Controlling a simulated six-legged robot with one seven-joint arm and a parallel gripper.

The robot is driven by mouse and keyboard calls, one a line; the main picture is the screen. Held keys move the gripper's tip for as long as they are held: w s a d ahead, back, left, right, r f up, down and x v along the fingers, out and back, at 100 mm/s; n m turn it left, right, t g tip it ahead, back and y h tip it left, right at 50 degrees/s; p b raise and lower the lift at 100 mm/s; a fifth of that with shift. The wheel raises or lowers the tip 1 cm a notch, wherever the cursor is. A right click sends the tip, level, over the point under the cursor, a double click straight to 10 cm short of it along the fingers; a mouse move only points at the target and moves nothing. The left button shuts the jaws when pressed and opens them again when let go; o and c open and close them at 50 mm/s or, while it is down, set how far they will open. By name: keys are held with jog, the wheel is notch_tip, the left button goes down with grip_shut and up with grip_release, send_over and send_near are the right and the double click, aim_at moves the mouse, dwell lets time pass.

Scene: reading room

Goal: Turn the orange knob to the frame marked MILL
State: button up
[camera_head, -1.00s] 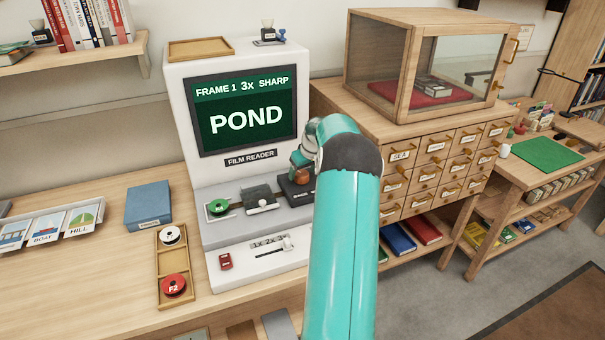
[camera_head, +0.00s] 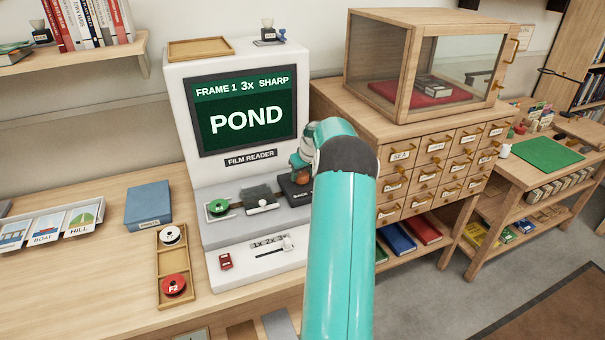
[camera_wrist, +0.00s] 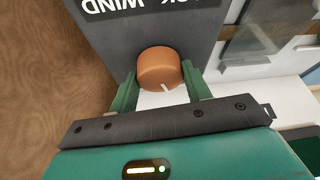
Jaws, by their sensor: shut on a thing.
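The orange knob (camera_wrist: 160,68) sits on a dark block lettered "WIND" (camera_wrist: 150,25), seen upside down in the wrist view. In the head view the knob (camera_head: 302,174) is a small orange patch, partly hidden by my arm. The film reader's screen (camera_head: 247,113) reads "FRAME 1 3x SHARP" and "POND".
A green reel (camera_head: 217,207), a film gate and a magnification slider (camera_head: 270,250) are on the reader left of the knob. A tray (camera_head: 163,262) with reels lies to the left. A card cabinet (camera_head: 440,170) stands close on the right.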

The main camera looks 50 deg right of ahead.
jog(key=m, duration=0.3)
jog(key=shift+w+a+g+h, duration=0.15)
jog(key=shift+g+h, duration=0.15)
jog(key=shift+h, duration=0.1)
jog(key=shift+m+g+h, duration=0.6)
jog(key=shift+m+h, duration=0.1)
jog(key=shift+m, duration=1.6)
jog(key=o, duration=1)
jog(key=shift+r, duration=0.1)
jog(key=v, duration=1.3)
jog(key=shift+a+r, duration=0.15)
jog(key=shift+r, duration=0.2)
jog(key=shift+a, duration=0.1)
